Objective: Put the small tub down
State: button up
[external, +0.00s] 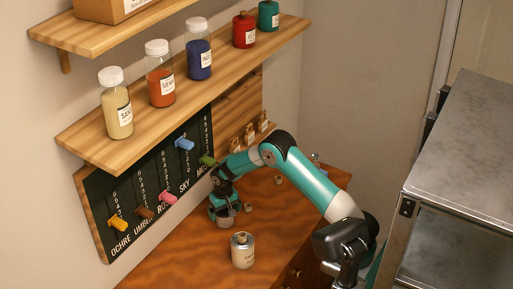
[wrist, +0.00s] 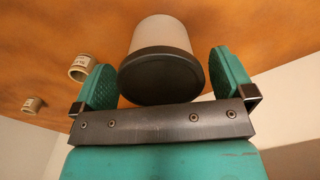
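The small tub (wrist: 163,38), pale with a dark lid (wrist: 160,72), stands between my gripper's fingers (wrist: 165,78) in the wrist view. My fingers are spread on either side of it, close on the left and with a narrow gap showing on the right. In the external view my gripper (external: 222,207) points down low over the wooden table beside the slider board. There the tub is mostly hidden by the gripper, and whether it rests on the table is hard to tell.
A labelled tin (external: 243,251) stands nearer the table's front, and a small pot (external: 248,207) stands just right of my gripper. The slider board (external: 150,185) is behind on the wall. A shelf (external: 185,100) with several jars hangs above. Table left of the tin is clear.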

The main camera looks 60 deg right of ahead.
notch_tip(320, 180, up, 8)
jog(key=shift+a+f+b, duration=0.1)
jog(key=shift+b, duration=0.5)
jog(key=s+a+r+n+y, duration=0.1)
jog(key=s+a+r+n, duration=0.2)
jog(key=s+a+r, duration=0.3)
jog(key=s+a+r+n+y, duration=0.1)
jog(key=s+a+r+n, duration=0.25)
jog(key=s, duration=0.45)
jog(key=s+a+r+n+y, duration=0.1)
jog(key=s+a+r+n, duration=0.1)
jog(key=s+a+r, duration=0.4)
jog(key=s+a+f+n+y, duration=0.1)
jog(key=s+n, duration=0.3)
jog(key=s, duration=1.1)
jog(key=shift+s+a+f, duration=0.15)
jog(key=shift+a+f, duration=0.05)
jog(key=shift+a, duration=0.45)
